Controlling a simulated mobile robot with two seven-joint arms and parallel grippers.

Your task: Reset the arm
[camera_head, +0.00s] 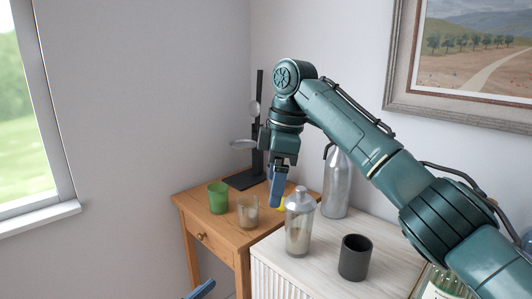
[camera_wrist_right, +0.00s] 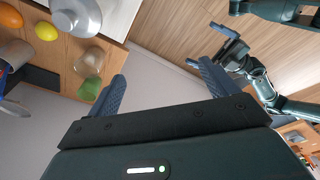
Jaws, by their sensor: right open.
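My right gripper (camera_head: 277,188) hangs above the wooden side table, fingers pointing down, coming from the arm on the right. In the right wrist view its blue fingers are wide apart (camera_wrist_right: 163,85), with nothing between them. My left gripper shows in the right wrist view (camera_wrist_right: 232,46) with its blue fingers apart and nothing seen between them. Only a blue fingertip of it (camera_head: 200,290) shows at the bottom of the head view.
A green cup (camera_head: 217,197) and a clear glass (camera_head: 248,211) stand on the wooden table (camera_head: 212,224), before a black stand (camera_head: 246,179). A shaker (camera_head: 299,225), a dark cup (camera_head: 355,257) and a metal bottle (camera_head: 336,187) stand on the white cabinet (camera_head: 320,272).

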